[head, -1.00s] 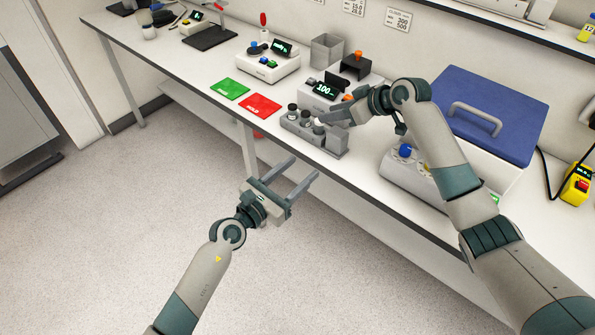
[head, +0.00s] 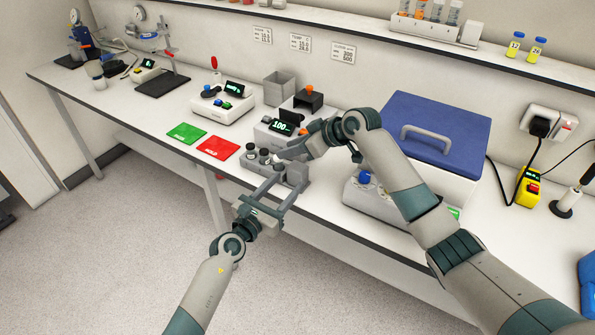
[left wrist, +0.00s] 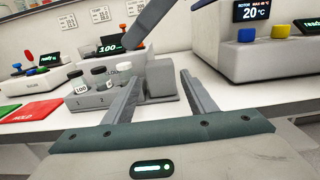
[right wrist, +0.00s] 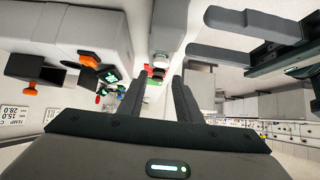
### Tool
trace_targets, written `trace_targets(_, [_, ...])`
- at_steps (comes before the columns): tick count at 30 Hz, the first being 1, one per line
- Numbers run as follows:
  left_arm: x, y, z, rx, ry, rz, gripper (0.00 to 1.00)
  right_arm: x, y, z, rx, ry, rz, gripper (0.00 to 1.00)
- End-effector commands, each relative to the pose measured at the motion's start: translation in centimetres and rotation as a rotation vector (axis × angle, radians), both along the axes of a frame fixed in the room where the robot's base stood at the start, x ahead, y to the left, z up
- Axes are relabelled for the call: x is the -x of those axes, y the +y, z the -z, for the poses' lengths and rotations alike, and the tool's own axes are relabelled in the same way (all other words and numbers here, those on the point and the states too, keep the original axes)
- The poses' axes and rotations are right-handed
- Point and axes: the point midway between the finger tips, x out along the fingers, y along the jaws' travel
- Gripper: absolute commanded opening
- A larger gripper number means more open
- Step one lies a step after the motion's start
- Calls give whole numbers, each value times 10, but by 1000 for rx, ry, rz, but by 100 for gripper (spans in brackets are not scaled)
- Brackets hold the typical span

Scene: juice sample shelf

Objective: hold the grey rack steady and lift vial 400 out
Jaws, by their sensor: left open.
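The grey rack (head: 248,169) stands near the bench's front edge, its raised block (left wrist: 163,76) at the right end. Several small vials with dark or pale caps stand in it. My right gripper (head: 285,153) hovers over the rack's vials from the right, fingers apart (right wrist: 160,84), with no vial seen gripped. It partly hides the vials.
A scale (head: 275,132) reading 100 stands behind the rack. Green (head: 187,133) and red (head: 218,148) mats lie left. A blue-lidded machine (head: 430,130) stands close on the right. The floor before the bench is clear.

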Motion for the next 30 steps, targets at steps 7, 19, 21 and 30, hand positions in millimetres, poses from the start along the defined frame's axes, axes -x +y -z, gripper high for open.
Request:
trace_targets(7, [-34, -24, -1, -3, -1, 0, 52, 0, 0, 0, 0, 0, 0, 31])
trace_targets(19, [-56, -41, 0, -1, -1, 1, 52, 0, 0, 0, 0, 0, 0, 31])
trace_targets(21, [-58, -41, 0, -1, 0, 0, 52, 0, 0, 0, 0, 0, 0, 31])
trace_targets(30, [-58, -41, 0, -1, -1, -1, 49, 0, 0, 0, 0, 0, 0, 31])
